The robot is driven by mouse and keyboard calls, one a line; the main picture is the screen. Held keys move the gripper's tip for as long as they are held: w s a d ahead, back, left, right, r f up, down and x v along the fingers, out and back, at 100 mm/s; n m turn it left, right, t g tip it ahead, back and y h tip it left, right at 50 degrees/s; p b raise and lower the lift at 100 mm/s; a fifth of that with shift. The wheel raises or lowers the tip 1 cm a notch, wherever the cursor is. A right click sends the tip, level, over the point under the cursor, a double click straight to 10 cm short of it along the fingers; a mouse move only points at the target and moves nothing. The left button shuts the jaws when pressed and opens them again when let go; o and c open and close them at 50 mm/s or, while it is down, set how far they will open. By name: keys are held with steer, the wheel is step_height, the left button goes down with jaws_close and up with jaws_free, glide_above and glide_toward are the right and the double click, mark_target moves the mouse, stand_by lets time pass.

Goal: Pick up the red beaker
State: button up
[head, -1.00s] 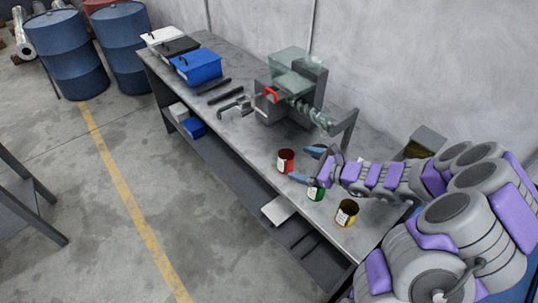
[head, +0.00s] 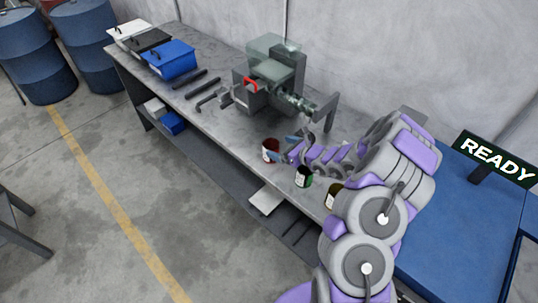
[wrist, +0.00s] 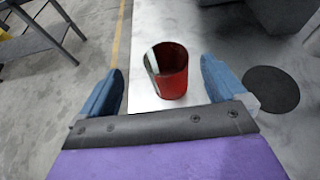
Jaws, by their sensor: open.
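The red beaker (head: 270,151) stands upright on the grey workbench (head: 232,137), near its front edge. It has a pale label on its side. In the wrist view the red beaker (wrist: 172,72) sits between and ahead of the two blue fingertips of my gripper (wrist: 162,88). The fingers are spread apart, with a gap on both sides of the beaker. In the head view my gripper (head: 288,146) is just right of the red beaker, low over the bench. I cannot tell from the head view whether a finger touches it.
A green beaker (head: 303,177) and a yellow beaker (head: 331,196), partly hidden by my arm, stand to the right along the bench. A grey machine (head: 272,78) stands behind. Blue (head: 170,59), black and white bins sit at the far left end.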

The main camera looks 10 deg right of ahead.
mark_target(266, 142)
steer(key=x, duration=0.5)
steer(key=b+x, duration=0.1)
steer(key=x, duration=0.1)
steer(key=shift+w+d+f, duration=0.15)
steer(key=shift+f, duration=0.35)
steer(key=shift+d, duration=0.15)
steer(key=shift+d, duration=0.25)
steer(key=c, duration=0.4)
steer(key=shift+a, duration=0.25)
steer(key=c, duration=0.6)
steer(key=shift+d, duration=0.1)
steer(key=c, duration=0.4)
